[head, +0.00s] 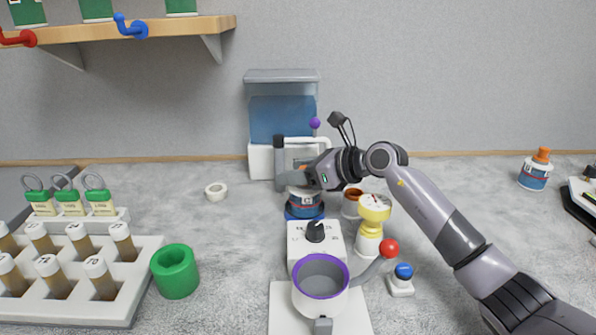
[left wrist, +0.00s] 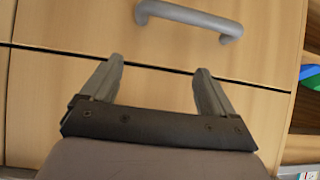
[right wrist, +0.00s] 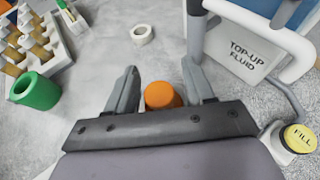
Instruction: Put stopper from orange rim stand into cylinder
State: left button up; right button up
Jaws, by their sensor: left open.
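An orange stopper (right wrist: 162,95) shows between the fingers of my right gripper (right wrist: 160,80) in the right wrist view. In the head view my right gripper (head: 295,180) is at the top of a blue-and-white labelled container (head: 305,203) on a blue base. A small pot with an orange-brown rim (head: 352,193) stands just right of it. A hollow green cylinder (head: 175,270) stands upright at the left. It also shows in the right wrist view (right wrist: 36,91). My left gripper (left wrist: 155,90) is open and empty before a wooden drawer.
A white device with a purple-rimmed cup (head: 320,290) stands in front. A vial rack (head: 75,285) is at left.

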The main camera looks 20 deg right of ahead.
jog(key=shift+d+r, duration=0.1)
jog(key=shift+r, duration=0.1)
jog(key=b+v, duration=0.1)
jog(key=v, duration=1)
jog(key=shift+s+d, duration=0.2)
jog(key=shift+s, duration=0.15)
jog(key=shift+r, duration=0.15)
jog(key=shift+s, duration=0.1)
